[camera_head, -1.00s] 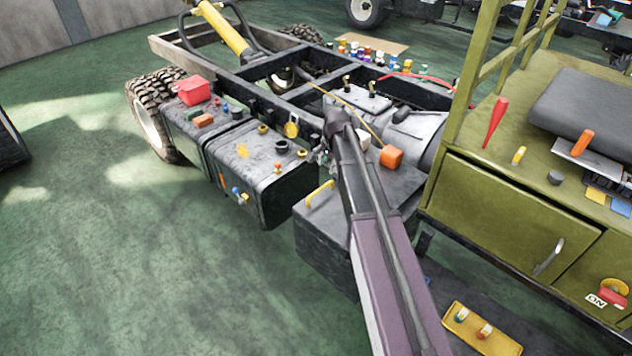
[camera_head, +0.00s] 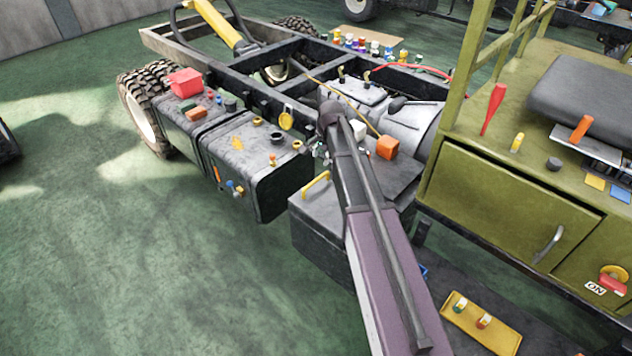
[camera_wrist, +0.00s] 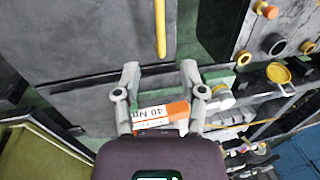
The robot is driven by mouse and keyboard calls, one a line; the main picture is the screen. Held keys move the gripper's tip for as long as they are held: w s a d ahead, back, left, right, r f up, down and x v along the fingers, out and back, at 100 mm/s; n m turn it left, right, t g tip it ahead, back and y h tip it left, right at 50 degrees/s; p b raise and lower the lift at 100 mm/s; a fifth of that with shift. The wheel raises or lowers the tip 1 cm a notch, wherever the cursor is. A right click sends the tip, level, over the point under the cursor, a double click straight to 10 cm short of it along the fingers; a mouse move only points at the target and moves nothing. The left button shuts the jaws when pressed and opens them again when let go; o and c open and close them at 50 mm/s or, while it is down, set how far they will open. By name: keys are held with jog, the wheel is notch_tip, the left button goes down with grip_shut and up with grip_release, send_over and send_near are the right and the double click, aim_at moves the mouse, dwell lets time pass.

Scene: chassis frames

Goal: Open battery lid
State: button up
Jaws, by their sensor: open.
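The battery box (camera_head: 330,238) is a dark grey box on the side of the chassis, and its lid is closed. A yellow handle (camera_head: 316,186) stands on the lid near its left edge; in the wrist view the yellow handle (camera_wrist: 160,28) shows beyond my fingertips. My gripper (camera_wrist: 160,72) is open, with its two fingers apart and the handle ahead of the gap, not between them. In the head view my arm hides most of the gripper and part of the lid.
An orange block (camera_head: 387,147) sits behind the lid; an orange block with a white label (camera_wrist: 160,113) shows between the finger bases in the wrist view. A black tank (camera_head: 262,165) with caps lies left of the box. The olive cabin (camera_head: 515,200) stands right. Green floor is clear at left.

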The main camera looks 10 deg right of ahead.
aim_at(316, 180)
jog(key=shift+w+a+f+b, duration=0.2)
jog(key=shift+w+f+b, duration=0.15)
jog(key=shift+f+b, duration=1.55)
jog(key=shift+w+a+f+b, duration=0.25)
jog(key=shift+w+f+b, duration=0.05)
jog(key=shift+f+b, duration=1.6)
jog(key=shift+w+a+f+b, duration=0.2)
jog(key=shift+w+f+b, duration=0.15)
jog(key=shift+f+b, duration=1.55)
jog(key=shift+f, duration=0.15)
grip_shut()
